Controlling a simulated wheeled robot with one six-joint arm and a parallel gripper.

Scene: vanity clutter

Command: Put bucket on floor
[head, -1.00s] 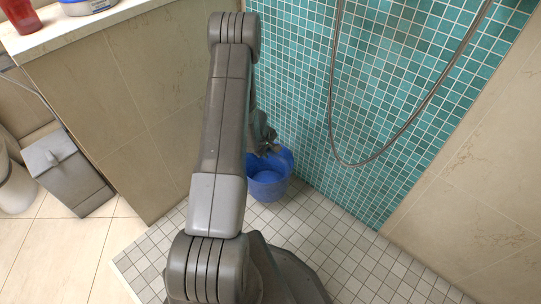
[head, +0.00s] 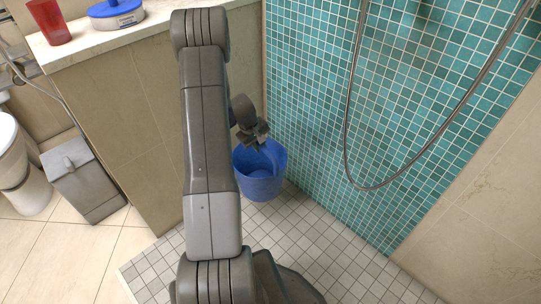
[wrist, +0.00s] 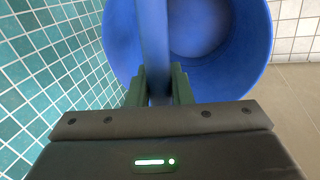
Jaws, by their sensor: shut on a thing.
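The blue bucket (head: 262,184) is upright or nearly so, over the small-tiled shower floor near the teal wall. In the head view I cannot tell whether its base touches the tiles. My gripper (head: 258,143) is at its top, partly seen beside my arm. In the wrist view, my gripper (wrist: 159,92) is shut on a blue band of the bucket that looks like its handle. The open mouth of the bucket (wrist: 225,80) lies beyond the fingers, and its inside looks empty.
The small-tiled floor (head: 345,255) is clear in front and to the right. A hose (head: 347,130) hangs against the teal wall (head: 310,110). A beige partition (head: 125,120) carries a red cup (head: 48,22) and blue-lidded container (head: 116,14). A grey bin (head: 82,180) stands left.

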